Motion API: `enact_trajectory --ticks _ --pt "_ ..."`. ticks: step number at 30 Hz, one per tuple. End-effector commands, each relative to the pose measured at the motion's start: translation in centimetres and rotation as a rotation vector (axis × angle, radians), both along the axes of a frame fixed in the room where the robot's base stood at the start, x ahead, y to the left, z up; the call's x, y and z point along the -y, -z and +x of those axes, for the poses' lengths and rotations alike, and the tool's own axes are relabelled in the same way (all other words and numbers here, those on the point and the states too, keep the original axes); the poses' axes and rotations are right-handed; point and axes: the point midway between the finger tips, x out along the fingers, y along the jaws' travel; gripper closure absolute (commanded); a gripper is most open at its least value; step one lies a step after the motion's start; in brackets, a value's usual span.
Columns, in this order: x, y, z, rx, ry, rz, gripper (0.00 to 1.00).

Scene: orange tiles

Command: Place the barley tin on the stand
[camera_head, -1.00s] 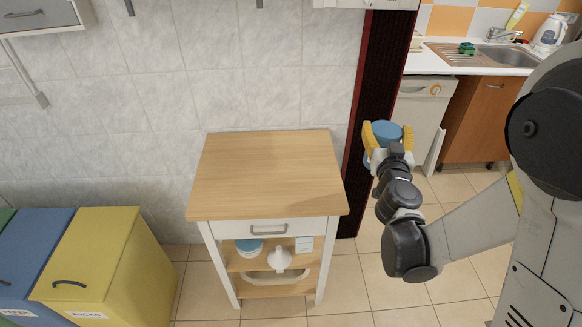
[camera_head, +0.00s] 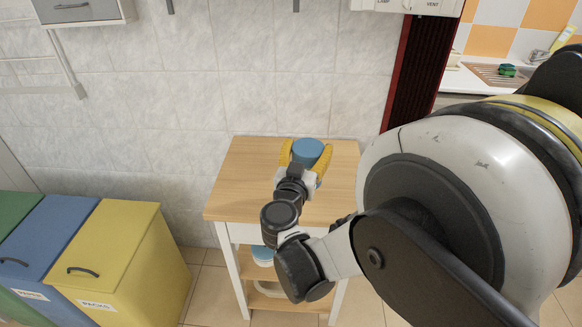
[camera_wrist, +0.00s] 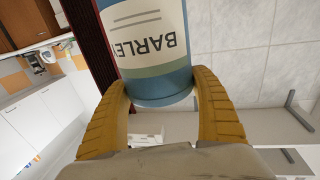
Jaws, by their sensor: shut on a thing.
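The barley tin (camera_head: 308,150) is blue with a pale label. In the wrist view the tin (camera_wrist: 150,70) shows its label reading "BARLEY", upside down in the picture. My gripper (camera_head: 306,161) has yellow fingers, one on each side of the tin, and is shut on it. In the head view the tin and gripper appear over the wooden top of the stand (camera_head: 236,185). I cannot tell how high the tin is above the top or whether it touches it. My arm hides the right part of the stand.
Yellow (camera_head: 125,250), blue (camera_head: 50,240) and green bins stand at the left. A tiled wall (camera_head: 240,90) is behind the stand. A sink counter (camera_head: 490,78) is at the far right. The left part of the stand's top is clear.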

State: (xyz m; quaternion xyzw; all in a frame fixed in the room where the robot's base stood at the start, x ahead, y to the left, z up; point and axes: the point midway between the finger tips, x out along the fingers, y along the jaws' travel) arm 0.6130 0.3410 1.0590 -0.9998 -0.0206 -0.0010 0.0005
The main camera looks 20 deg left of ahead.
Motion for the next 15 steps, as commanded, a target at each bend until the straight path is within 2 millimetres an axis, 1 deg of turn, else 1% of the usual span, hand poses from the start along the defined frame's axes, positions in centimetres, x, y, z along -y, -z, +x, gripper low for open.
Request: enact_trajectory --ticks 1,7,10,15 --pt "-1.1 1.3 0.8 0.000 -0.001 0.000 0.67" --pt "-4.7 4.0 3.7 0.000 -0.002 -0.001 0.67" --pt "-5.9 4.8 4.7 0.000 -0.001 -0.001 0.67" --pt "-6.6 5.4 5.3 0.000 -0.001 -0.001 0.67"
